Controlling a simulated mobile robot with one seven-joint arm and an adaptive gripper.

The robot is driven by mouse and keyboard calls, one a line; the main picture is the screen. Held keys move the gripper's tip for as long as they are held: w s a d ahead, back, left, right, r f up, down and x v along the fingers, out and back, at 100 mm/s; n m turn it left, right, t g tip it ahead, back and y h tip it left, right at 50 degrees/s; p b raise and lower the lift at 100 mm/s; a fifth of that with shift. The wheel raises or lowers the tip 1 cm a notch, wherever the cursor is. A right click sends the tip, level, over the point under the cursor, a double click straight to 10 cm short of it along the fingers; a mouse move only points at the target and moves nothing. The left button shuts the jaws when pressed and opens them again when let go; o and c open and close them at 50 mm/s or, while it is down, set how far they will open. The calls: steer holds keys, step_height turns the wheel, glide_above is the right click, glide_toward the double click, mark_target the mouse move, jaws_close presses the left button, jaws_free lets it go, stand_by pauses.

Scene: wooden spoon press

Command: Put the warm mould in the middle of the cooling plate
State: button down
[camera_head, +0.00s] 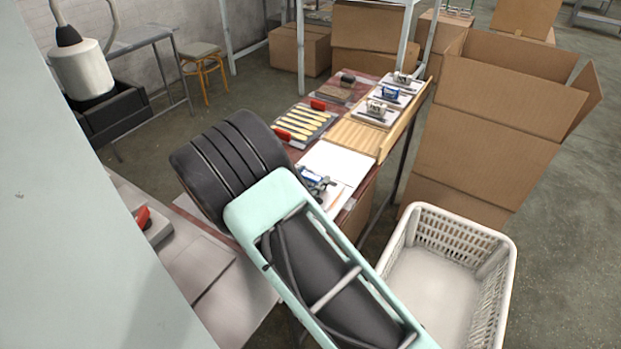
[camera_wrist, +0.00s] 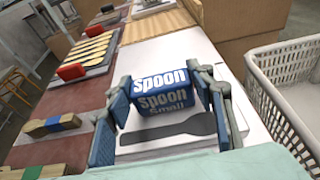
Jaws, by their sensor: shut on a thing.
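A blue block marked "Spoon Small" (camera_wrist: 165,92), apparently the mould, sits between the blue pads of my gripper (camera_wrist: 168,106) in the wrist view. The gripper is shut on it from both sides. The block is over a white plate (camera_wrist: 222,62); I cannot tell whether it touches. A dark grey spoon shape (camera_wrist: 172,130) shows on the white surface just in front of the block. In the head view my gripper (camera_head: 316,182) is at the near end of the table, partly hidden by my arm, over the white plate (camera_head: 332,161). Which surface is the cooling plate is not certain.
A tray with wooden spoons (camera_head: 303,122) and a red-handled block (camera_head: 318,104) lies left of the white plate. Several blocks on white pads, one blue (camera_head: 388,91), stand farther back. A white basket (camera_head: 505,262) and cardboard box (camera_head: 490,135) stand to the right.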

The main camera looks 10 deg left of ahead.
steer(key=c, duration=0.9)
jaws_free()
steer(key=v, duration=0.7)
steer(key=shift+s+r, duration=0.15)
steer(key=shift+s, duration=0.15)
